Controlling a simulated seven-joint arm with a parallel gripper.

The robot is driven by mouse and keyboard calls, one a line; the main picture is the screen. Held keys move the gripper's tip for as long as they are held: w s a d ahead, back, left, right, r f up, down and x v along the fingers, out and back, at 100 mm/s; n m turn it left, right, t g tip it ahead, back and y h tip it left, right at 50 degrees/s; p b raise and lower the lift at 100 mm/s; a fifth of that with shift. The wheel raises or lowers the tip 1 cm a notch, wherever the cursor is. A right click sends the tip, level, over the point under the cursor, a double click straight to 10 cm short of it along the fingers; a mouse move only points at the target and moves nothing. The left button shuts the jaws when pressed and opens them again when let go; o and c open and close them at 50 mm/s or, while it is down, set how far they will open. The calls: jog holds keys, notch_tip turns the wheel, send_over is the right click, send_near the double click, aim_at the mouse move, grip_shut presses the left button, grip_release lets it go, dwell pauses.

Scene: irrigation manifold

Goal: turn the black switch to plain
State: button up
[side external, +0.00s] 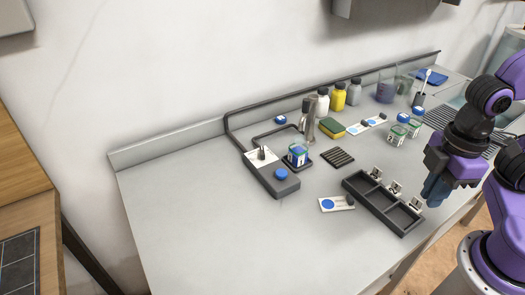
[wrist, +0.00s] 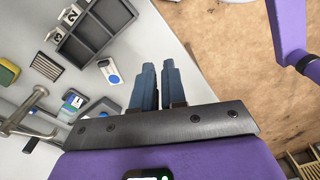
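A white plate (side external: 328,205) lies on the counter left of the dark tray, with a blue disc and a small black switch (side external: 350,199) at its right end. In the wrist view the plate (wrist: 116,71) shows the blue disc, with the black switch (wrist: 103,63) at its other end. The switch's exact setting is too small to tell. My gripper (side external: 432,202) hangs right of the tray, well apart from the plate. In the wrist view its blue fingers (wrist: 158,68) are empty, with a narrow gap between them.
A dark compartment tray (side external: 378,205) with numbered tags stands between my gripper and the plate. A grey box (side external: 283,187) with a blue knob, a blue-topped jar (side external: 297,155) and a metal tap (side external: 309,120) stand farther left. The front left counter is clear.

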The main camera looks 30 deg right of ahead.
jog(key=o, duration=0.3)
jog(key=shift+w+a+r, duration=0.1)
jog(key=shift+w+a, duration=0.1)
jog(key=shift+w, duration=0.05)
jog(key=shift+o, duration=0.2)
jog(key=w+a+r+m, duration=0.3)
jog(key=w+a+m, duration=0.2)
jog(key=w+a, duration=0.45)
jog(key=m, duration=1.3)
send_over(262, 150)
notch_tip(262, 150, down, 18)
jog(key=shift+s+r, duration=0.1)
jog(key=shift+r, duration=0.05)
grip_shut()
